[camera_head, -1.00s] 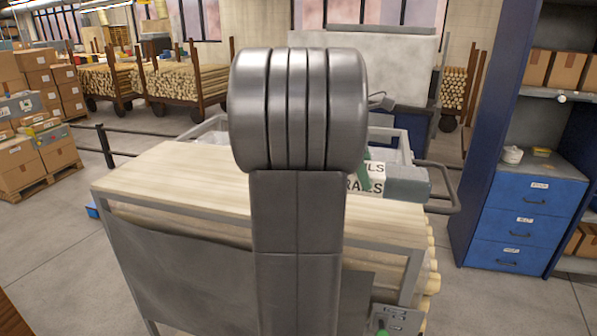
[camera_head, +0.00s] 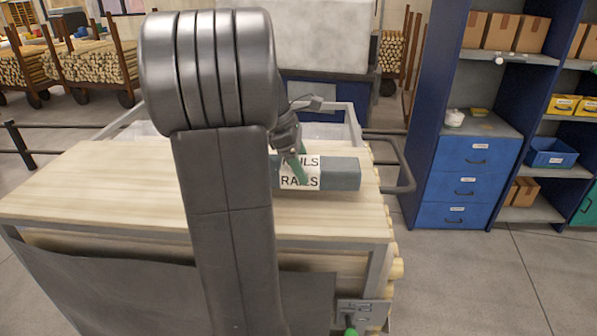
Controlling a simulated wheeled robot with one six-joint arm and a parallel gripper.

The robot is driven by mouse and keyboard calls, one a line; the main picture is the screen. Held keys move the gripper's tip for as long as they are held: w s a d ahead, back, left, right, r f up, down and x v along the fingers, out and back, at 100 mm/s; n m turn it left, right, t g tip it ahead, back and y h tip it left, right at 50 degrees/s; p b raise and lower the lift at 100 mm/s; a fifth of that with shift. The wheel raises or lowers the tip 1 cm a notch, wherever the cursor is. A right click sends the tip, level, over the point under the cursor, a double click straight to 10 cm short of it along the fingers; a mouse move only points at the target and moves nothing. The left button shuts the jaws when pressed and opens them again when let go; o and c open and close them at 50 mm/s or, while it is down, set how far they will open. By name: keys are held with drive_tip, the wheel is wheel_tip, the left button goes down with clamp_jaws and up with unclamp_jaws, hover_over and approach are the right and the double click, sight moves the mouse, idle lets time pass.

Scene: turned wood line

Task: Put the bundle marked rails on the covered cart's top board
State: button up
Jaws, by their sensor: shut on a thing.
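The bundle marked rails (camera_head: 341,174) is a long grey-blue block with a white label reading RAILS. It lies level across the far right part of the covered cart's pale wooden top board (camera_head: 90,190), within its right edge in the picture. I cannot tell whether it touches the board or hangs just above it. My gripper (camera_head: 297,168), with green fingers, is shut on the bundle at the label. My arm hides the bundle's left end and the middle of the board.
A grey-railed cart (camera_head: 345,125) stands just behind the board. A blue drawer cabinet (camera_head: 465,180) with shelves stands to the right. Log racks (camera_head: 95,65) are at the back left. The left part of the board is clear.

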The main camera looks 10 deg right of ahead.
drive_tip(key=shift+f, duration=1.35)
drive_tip(key=shift+f, duration=0.15)
drive_tip(key=o, duration=1.4)
drive_tip(key=v, duration=1.2)
